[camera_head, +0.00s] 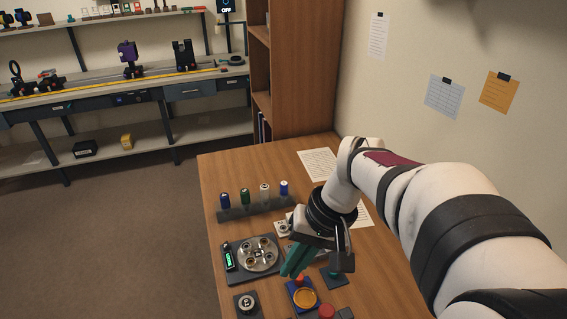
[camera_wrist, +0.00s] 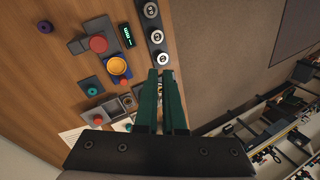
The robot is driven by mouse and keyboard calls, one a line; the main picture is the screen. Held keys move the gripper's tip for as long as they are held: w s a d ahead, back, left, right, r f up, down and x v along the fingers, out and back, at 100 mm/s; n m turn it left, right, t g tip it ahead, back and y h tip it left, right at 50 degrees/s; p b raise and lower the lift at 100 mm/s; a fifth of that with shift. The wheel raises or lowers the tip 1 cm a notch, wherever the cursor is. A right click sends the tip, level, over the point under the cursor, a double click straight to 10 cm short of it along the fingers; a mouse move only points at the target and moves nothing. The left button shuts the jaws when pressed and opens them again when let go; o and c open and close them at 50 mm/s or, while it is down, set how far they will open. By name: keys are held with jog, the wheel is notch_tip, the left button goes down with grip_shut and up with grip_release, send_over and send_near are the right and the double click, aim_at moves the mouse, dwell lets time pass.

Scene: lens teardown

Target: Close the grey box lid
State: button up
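My gripper (camera_head: 296,266) has dark green fingers pointing down over the desk's left part; they also show in the wrist view (camera_wrist: 160,74). The fingers lie close together with at most a narrow gap, and I see nothing clearly held. A small grey box-like item (camera_wrist: 111,107) lies on the desk, left of the fingers in the wrist view, with a square grey piece (camera_wrist: 128,101) beside it. I cannot tell whether that piece is its lid or how far it is open. The fingers appear apart from it.
A rack of bottles (camera_head: 253,209), a round metal carousel (camera_head: 258,253) with a green display (camera_head: 229,258), and an orange dish on a blue base (camera_head: 304,298) crowd the desk. A red button (camera_head: 326,312) is near the front. Papers (camera_head: 318,163) lie by the wall.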

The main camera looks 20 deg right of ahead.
jog(key=shift+n+t+y, duration=0.3)
jog(key=shift+t+y, duration=0.1)
jog(key=shift+t, duration=0.3)
jog(key=w+d, duration=0.2)
jog(key=w+d+f, duration=0.1)
jog(key=w+d, duration=0.1)
jog(key=d, duration=0.1)
jog(key=w+d+f, duration=0.1)
jog(key=w+d, duration=0.2)
jog(key=shift+d+f, duration=0.25)
grip_shut()
jog(key=w+d+f+n+t, duration=0.15)
jog(key=d+f, duration=0.35)
jog(key=d, duration=0.5)
jog(key=w+d+f+t, duration=0.25)
jog(key=d+f, duration=0.25)
jog(key=d, duration=0.6)
jog(key=x, duration=0.9)
jog(key=shift+s+d+f, duration=0.1)
jog(key=shift+d, duration=0.1)
jog(key=a, duration=0.2)
jog(key=w+a, duration=0.1)
jog(key=shift+w+a+f, duration=0.15)
jog(key=shift+f, duration=0.25)
jog(key=shift+w+a, duration=0.15)
jog(key=shift+a, duration=0.3)
jog(key=shift+a, duration=0.15)
jog(key=a, duration=0.6)
jog(key=shift+a, duration=0.45)
